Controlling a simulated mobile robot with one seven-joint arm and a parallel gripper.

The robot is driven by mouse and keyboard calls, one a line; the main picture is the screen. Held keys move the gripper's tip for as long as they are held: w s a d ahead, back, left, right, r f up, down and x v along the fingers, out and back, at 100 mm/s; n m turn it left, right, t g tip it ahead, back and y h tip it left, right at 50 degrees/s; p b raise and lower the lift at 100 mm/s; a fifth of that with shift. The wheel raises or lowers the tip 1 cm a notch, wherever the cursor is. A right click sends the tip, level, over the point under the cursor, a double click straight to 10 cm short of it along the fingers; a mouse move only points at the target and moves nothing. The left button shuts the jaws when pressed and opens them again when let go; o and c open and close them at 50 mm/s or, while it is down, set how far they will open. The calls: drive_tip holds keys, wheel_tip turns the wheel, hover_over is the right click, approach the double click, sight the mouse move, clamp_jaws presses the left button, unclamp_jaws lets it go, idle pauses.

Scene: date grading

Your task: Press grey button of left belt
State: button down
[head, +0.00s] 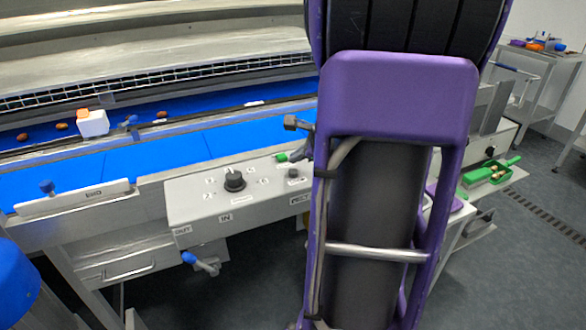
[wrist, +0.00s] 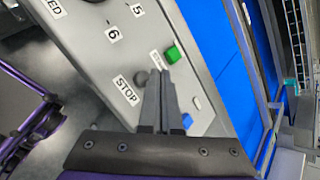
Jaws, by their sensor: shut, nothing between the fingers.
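The left belt's pale control panel (head: 205,200) carries a black dial knob (head: 235,180), a green button (head: 282,157) and a grey button (head: 293,173). In the wrist view, the grey button (wrist: 140,78) sits beside the STOP label (wrist: 126,90), and the green button (wrist: 173,54) lies up and right of it. My gripper (wrist: 160,73) is shut and empty, its fingertips between the two buttons in that picture. I cannot tell whether it touches the panel. In the head view my arm hides the panel's right part.
The blue belt (head: 150,152) runs behind the panel, with a white block (head: 93,123) and a few dates beyond it. A blue-handled valve (head: 200,262) hangs below the panel. A green tray (head: 487,178) is at right.

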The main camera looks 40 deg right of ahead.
sight(296, 172)
drive_tip(key=shift+r+p, duration=1.6)
drive_tip(key=shift+r, duration=0.6)
drive_tip(key=shift+a, duration=0.1)
